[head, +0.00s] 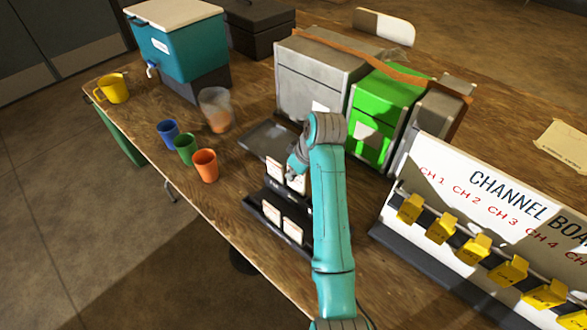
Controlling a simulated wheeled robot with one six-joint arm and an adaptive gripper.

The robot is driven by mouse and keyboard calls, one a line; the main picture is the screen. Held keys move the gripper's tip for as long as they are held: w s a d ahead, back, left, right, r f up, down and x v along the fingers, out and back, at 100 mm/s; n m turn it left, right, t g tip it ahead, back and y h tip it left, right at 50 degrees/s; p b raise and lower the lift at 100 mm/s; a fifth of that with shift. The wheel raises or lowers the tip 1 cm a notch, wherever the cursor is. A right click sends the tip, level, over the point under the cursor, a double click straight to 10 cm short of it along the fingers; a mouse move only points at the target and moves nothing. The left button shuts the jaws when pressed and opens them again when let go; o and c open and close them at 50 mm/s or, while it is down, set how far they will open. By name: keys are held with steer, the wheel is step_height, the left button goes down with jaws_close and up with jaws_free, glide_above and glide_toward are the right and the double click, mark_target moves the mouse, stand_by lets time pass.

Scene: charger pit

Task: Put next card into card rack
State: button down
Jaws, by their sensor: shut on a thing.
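The black card rack (253,206) stands in the middle of the table and is stepped. Two white cards, a left one (271,212) and a right one (292,229), stand in its lower front row. Another white card (274,169) stands at the upper row's left. My gripper (295,172) is over the upper row, shut on a white card (298,184) just right of that one. I cannot tell whether the held card touches the rack. My teal arm hides the rack's right end and part of the gripper.
A grey tray (262,140) lies behind the rack. Blue (168,134), green (186,149) and orange (205,166) cups stand left. Grey (310,85) and green (378,115) boxes stand behind. The channel board (490,215) with yellow tags is right. Bare wood lies front left.

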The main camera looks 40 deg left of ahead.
steer(key=shift+f, duration=1.2)
steer(key=c, duration=1.2)
jaws_free()
steer(key=v, duration=1.1)
steer(key=shift+r, duration=0.4)
steer(key=shift+d, duration=0.1)
